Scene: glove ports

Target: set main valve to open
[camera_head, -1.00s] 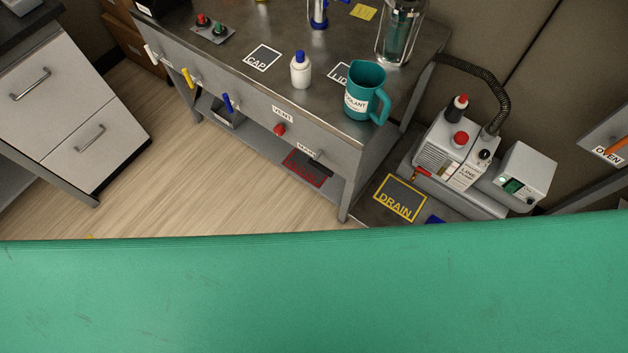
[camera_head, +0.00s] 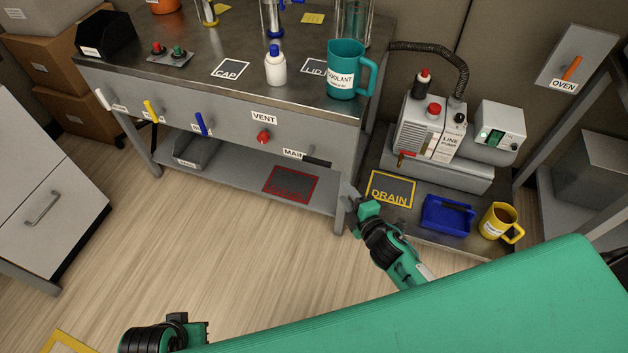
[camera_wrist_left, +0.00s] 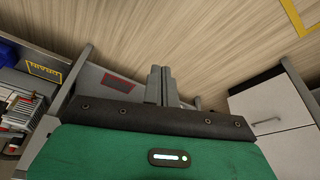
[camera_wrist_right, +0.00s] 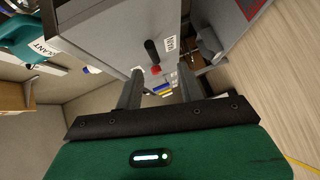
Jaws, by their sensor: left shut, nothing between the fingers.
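The main valve's black lever handle (camera_head: 317,162) sticks out of the bench's front panel near its right end, beside the MAIN label (camera_head: 294,153). In the right wrist view the dark lever (camera_wrist_right: 152,50) shows ahead, beyond the fingertips. My right gripper (camera_head: 350,198) is below and to the right of the lever in the head view, apart from it. Its fingers (camera_wrist_right: 160,78) are spread and empty. My left gripper (camera_wrist_left: 160,72) is shut and empty, pointing over the floor; only part of that arm shows at the bottom left of the head view.
The red VENT knob (camera_head: 263,137) and white, yellow and blue levers line the panel (camera_head: 230,125). The bench leg (camera_head: 342,215) stands close to my right gripper. A blue tray (camera_head: 447,214) and yellow mug (camera_head: 498,221) stand at right. The floor before the bench is clear.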

